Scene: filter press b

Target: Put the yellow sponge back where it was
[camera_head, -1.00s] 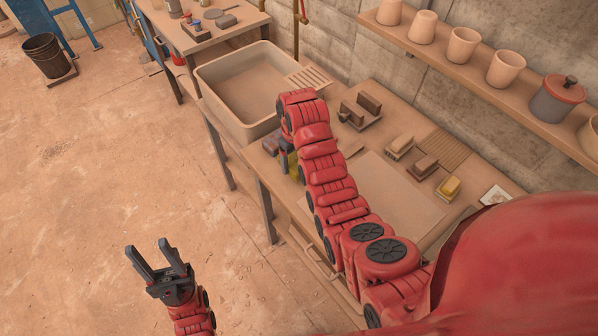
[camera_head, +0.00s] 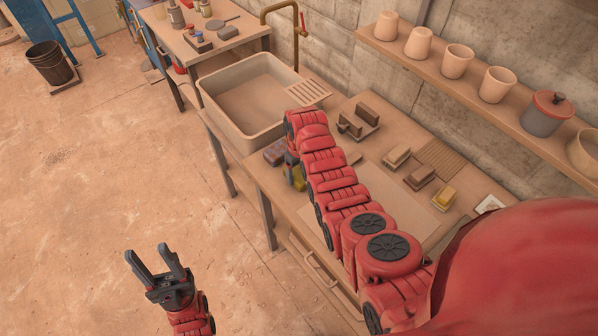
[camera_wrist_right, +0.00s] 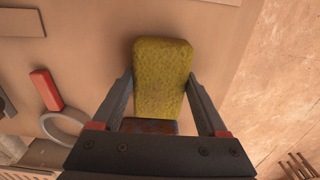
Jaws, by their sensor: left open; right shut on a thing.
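The yellow sponge (camera_wrist_right: 162,75) is upright in the right wrist view, between the fingers of my right gripper (camera_wrist_right: 160,82). The fingers are shut on its two sides. In the head view the sponge (camera_head: 298,182) shows as an olive-yellow patch by the workbench's front left edge, partly hidden by my right arm. I cannot tell whether it touches the bench. A reddish-brown and blue block (camera_wrist_right: 150,126) shows just below the sponge in the wrist view. My left gripper (camera_head: 159,254) is open and empty over the floor, away from the bench.
Reddish and grey blocks (camera_head: 276,152) lie by the sink (camera_head: 221,116). Along the bench (camera_head: 270,190) are a holder with brown blocks (camera_head: 358,124) and small dishes with bars, one bar yellow (camera_head: 444,197). A wall shelf (camera_head: 440,72) carries cups and a jar.

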